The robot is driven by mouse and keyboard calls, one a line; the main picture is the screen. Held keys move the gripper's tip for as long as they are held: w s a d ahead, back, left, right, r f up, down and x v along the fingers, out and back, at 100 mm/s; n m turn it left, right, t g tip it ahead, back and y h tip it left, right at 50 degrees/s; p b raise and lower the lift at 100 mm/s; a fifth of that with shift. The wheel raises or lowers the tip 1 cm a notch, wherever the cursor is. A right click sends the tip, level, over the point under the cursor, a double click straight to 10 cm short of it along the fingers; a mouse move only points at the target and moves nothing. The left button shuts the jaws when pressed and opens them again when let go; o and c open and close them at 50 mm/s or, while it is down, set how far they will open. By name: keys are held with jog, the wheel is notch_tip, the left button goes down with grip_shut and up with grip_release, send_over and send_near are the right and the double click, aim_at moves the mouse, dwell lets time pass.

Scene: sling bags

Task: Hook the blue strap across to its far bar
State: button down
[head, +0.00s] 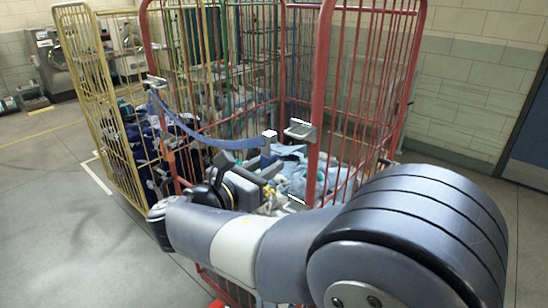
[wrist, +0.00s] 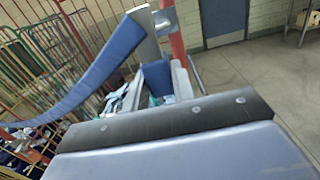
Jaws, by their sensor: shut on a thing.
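The blue strap (head: 205,134) runs from a bracket on the left red post (head: 155,95), sags, and rises to a pale metal end piece (head: 269,133). My gripper (head: 264,168) is shut on the strap near this end, in the cage's front opening. The far bar is the right red post (head: 319,100), with a grey metal bracket (head: 299,130). In the head view the end piece is a little left of that bracket, apparently apart. In the wrist view the strap (wrist: 85,85) slopes up to metal parts beside the red post (wrist: 176,42); any contact there is unclear.
Blue and white laundry (head: 295,175) lies inside the red cage behind my gripper. A yellow cage (head: 88,85) with dark blue cloth stands at left, and a green-barred cage (head: 205,50) stands behind. Open floor (head: 470,195) lies to the right.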

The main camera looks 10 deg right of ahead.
jog(key=shift+a+p, duration=0.15)
jog(key=shift+p, duration=0.35)
jog(key=shift+p+x, duration=0.3)
jog(key=shift+x, duration=1.95)
jog(key=shift+f, duration=0.1)
jog(key=shift+p, duration=0.35)
jog(key=x, duration=0.3)
jog(key=shift+w+d+p, duration=0.1)
jog(key=shift+d+p, duration=0.15)
jog(key=shift+p, duration=0.05)
jog(key=shift+f, duration=0.15)
jog(key=shift+f+b, duration=0.75)
jog(key=shift+f, duration=0.15)
